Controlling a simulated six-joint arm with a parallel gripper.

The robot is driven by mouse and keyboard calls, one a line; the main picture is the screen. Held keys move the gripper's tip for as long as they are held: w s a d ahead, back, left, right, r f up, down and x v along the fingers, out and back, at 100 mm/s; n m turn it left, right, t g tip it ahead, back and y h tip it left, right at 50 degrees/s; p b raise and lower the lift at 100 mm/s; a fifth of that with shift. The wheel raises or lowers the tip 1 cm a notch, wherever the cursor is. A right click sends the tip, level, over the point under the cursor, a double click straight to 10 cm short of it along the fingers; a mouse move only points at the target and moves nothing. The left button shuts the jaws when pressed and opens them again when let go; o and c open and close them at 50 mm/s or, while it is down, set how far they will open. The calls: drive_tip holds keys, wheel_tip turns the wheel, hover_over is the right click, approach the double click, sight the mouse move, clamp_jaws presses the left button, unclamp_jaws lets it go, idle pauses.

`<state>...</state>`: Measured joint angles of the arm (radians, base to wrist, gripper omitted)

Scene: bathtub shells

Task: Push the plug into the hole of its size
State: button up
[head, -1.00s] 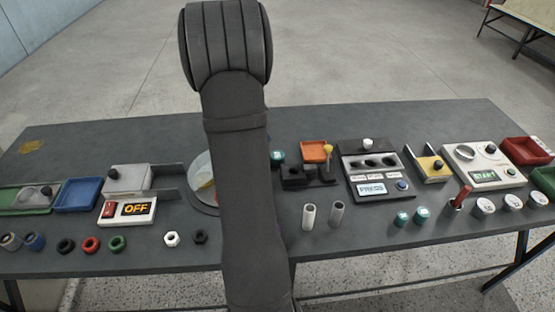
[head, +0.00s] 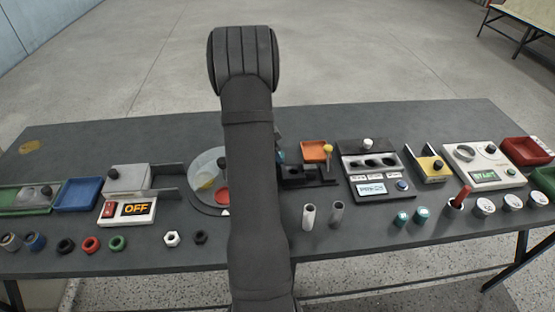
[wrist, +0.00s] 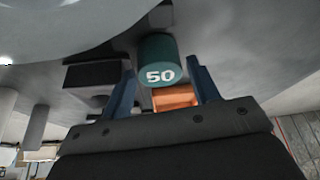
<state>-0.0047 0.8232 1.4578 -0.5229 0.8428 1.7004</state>
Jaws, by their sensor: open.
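A teal plug (wrist: 160,62) marked 50 shows in the wrist view, between and just beyond the fingertips of my gripper (wrist: 164,78). The blue fingers are open, one on each side of it; I cannot tell whether either touches it. In the head view my arm hides most of the gripper and plug area. A dark block (head: 297,171) stands just right of my arm; it also shows in the wrist view (wrist: 95,76) left of the plug. A grey panel (head: 352,149) with several dark holes stands further right; their sizes are too small to read.
An orange tray (head: 315,150) lies behind the dark block and shows in the wrist view (wrist: 175,97).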

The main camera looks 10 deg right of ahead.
drive_tip(key=c, duration=0.8)
drive_tip(key=shift+r, duration=0.1)
drive_tip(key=shift+c, duration=0.2)
